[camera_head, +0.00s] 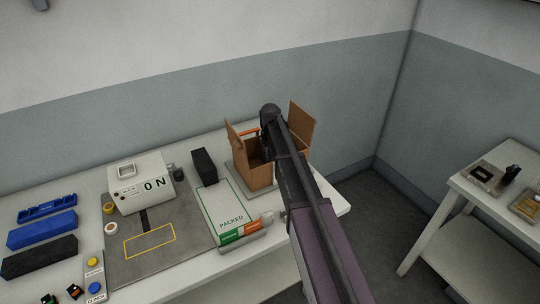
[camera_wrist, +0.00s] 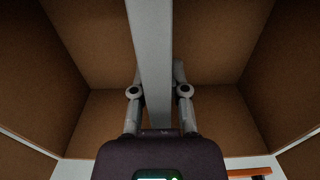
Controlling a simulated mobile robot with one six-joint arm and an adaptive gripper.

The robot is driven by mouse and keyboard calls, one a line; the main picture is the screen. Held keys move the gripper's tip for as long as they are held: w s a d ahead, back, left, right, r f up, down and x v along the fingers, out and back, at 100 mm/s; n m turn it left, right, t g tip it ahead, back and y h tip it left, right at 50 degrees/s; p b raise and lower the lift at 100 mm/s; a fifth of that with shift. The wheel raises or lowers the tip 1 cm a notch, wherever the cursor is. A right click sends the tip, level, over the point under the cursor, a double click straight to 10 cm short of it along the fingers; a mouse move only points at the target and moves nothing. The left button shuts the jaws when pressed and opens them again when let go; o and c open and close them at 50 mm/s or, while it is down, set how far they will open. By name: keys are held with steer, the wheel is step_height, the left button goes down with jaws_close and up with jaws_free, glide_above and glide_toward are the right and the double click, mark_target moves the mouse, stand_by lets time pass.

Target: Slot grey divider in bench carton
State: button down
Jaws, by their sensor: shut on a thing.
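The open cardboard carton (camera_head: 261,177) stands at the right end of the bench with flaps raised. My arm covers part of it in the head view. In the wrist view, its brown walls (camera_wrist: 60,75) surround my gripper (camera_wrist: 159,80), which is shut on the grey divider (camera_wrist: 152,35). The divider shows as a long pale strip, edge-on, running from the top of the picture down between the fingers. The divider is hidden in the head view. Whether its lower edge touches the carton floor cannot be told.
A white PACKED board (camera_head: 229,208) and a black block (camera_head: 204,166) are left of the carton. A white machine (camera_head: 140,181) stands further left, with blue and black blocks beyond. An orange bar (camera_wrist: 248,172) shows near the carton. A side table (camera_head: 490,205) stands at right.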

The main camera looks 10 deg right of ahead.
steer(key=shift+f, duration=0.2)
steer(key=c, duration=0.6)
jaws_free()
steer(key=shift+o, duration=0.2)
steer(key=shift+r, duration=0.1)
step_height(320, 180, up, 11)
steer(key=p, duration=1.1)
steer(key=shift+r, duration=0.15)
steer(key=s+f+m+b, duration=0.2)
steer(key=s+m, duration=0.1)
steer(key=s, duration=2.6)
steer(key=shift+f+m, duration=0.15)
steer(key=shift+m, duration=0.15)
